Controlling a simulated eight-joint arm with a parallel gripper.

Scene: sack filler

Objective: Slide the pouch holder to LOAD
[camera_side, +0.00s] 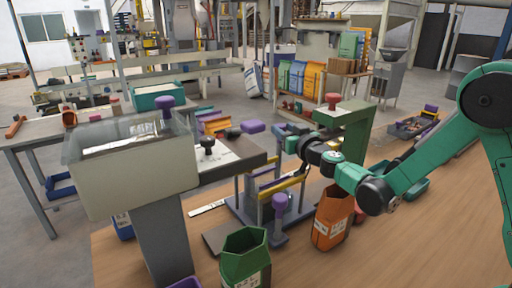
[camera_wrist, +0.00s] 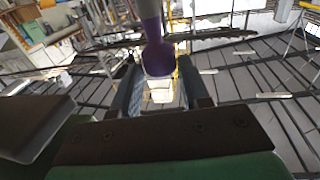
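The pouch holder appears to be the grey-based frame with yellow bars (camera_side: 282,187) in the middle of the bench, though I cannot read a LOAD mark. A purple knob (camera_side: 252,127) stands near its top left. My gripper (camera_side: 291,144) reaches in from the right, roughly level, a short way right of that knob. In the wrist view my gripper (camera_wrist: 164,92) has its two dark fingers spread apart. A purple knob on a stem (camera_wrist: 158,58) shows in the gap between them, toward the tips. No contact with it is visible.
A green pouch (camera_side: 245,258) and an orange pouch (camera_side: 332,216) stand open-topped near the frame. A purple-topped post (camera_side: 279,203) rises at its front. A beige hopper (camera_side: 135,175) is at left, a green column (camera_side: 345,135) behind my gripper.

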